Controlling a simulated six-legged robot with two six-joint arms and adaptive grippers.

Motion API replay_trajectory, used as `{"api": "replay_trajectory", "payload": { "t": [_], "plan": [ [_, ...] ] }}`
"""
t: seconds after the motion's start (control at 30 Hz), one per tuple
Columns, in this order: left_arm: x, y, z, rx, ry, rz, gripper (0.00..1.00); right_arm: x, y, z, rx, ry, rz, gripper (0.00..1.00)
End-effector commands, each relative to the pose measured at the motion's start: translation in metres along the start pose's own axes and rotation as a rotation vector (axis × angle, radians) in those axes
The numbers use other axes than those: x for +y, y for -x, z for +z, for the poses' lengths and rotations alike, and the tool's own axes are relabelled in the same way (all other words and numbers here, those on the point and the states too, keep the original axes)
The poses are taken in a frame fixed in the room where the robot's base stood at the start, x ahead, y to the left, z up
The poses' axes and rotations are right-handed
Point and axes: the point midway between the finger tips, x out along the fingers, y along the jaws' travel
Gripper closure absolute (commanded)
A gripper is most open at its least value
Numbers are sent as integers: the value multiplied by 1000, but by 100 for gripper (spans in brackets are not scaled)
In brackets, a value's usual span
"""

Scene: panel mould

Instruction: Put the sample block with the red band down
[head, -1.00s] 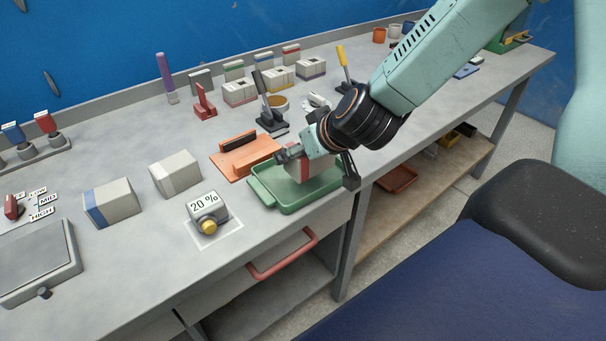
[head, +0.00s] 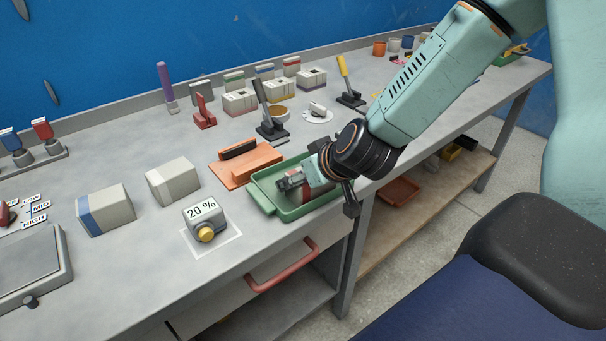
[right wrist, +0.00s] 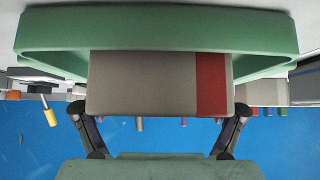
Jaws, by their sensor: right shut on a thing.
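The sample block with the red band is in my right gripper (head: 300,182). In the right wrist view the grey block (right wrist: 140,85) and its red band (right wrist: 211,85) show between the two fingers, which are shut on it. The green tray (head: 262,203) is around the block's lower part; its rim (right wrist: 150,30) hides that end in the right wrist view. In the head view the block is mostly covered by my gripper. I cannot tell whether it touches the tray floor. My left gripper is not in view.
An orange fixture (head: 246,164) stands just behind the tray, with a black-handled lever (head: 268,118) beyond. A 20 % dial box (head: 206,219) is at the tray's left.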

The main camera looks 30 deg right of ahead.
Motion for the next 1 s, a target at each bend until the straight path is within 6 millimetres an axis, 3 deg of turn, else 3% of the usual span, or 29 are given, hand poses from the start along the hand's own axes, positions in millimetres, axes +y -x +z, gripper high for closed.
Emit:
{"api": "replay_trajectory", "payload": {
  "t": [0.23, 0.67, 1.0],
  "plan": [
    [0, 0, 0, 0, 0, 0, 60, 0, -1, 0, 1, 0, 1, 0],
    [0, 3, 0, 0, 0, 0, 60, 0, 4, -4, 2, -1, 0, 0],
    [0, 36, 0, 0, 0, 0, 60, 0, 39, -6, 1, -6, -2, 0]
  ]
}}
